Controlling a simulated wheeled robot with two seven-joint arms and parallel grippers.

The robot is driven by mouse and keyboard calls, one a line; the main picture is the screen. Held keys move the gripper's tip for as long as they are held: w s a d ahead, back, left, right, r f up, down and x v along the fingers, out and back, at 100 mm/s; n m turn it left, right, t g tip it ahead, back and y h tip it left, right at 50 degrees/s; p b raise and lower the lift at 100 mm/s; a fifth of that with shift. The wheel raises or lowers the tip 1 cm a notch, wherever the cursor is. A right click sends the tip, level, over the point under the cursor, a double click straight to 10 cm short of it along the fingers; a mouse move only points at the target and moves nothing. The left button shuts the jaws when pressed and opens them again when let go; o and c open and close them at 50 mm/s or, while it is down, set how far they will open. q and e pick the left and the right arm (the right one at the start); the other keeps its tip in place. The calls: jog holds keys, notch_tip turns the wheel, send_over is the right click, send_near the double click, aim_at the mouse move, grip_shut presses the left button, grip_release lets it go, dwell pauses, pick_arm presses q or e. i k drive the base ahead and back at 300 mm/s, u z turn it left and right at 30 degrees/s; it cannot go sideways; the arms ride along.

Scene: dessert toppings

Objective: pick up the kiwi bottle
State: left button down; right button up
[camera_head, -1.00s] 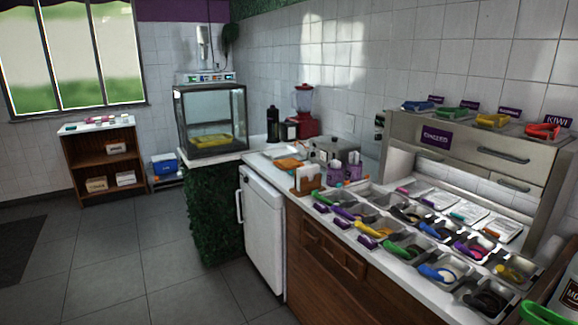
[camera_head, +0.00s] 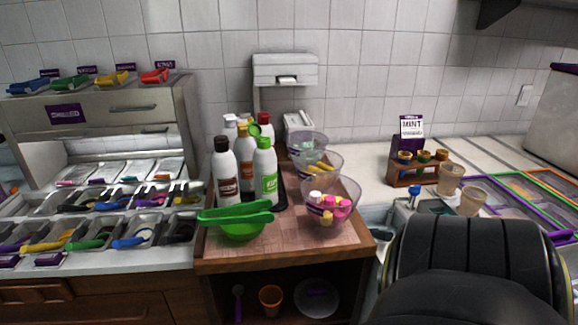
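The kiwi bottle (camera_head: 265,172) is white with a green cap and a green label. It stands upright at the front right of a cluster of bottles on the wooden counter section. A white bottle with a dark cap and brown label (camera_head: 225,172) stands to its left. Bottles with orange (camera_head: 245,147) and red caps stand behind it. A green bowl (camera_head: 240,230) with green tongs (camera_head: 236,211) across it is in front of the bottles. Neither of my grippers is in view.
Clear bowls, the nearest with colourful pieces (camera_head: 331,207), stand to the right of the bottles. Topping trays (camera_head: 90,229) with tongs fill the left counter. A wooden cup holder (camera_head: 414,172) stands right. A black ribbed shape covers the lower right.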

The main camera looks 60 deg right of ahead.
aim_at(265, 166)
jog(key=z, duration=1.2)
jog(key=k, duration=0.2)
jog(key=z, duration=0.65)
jog(key=i, duration=0.35)
jog(key=u, duration=0.15)
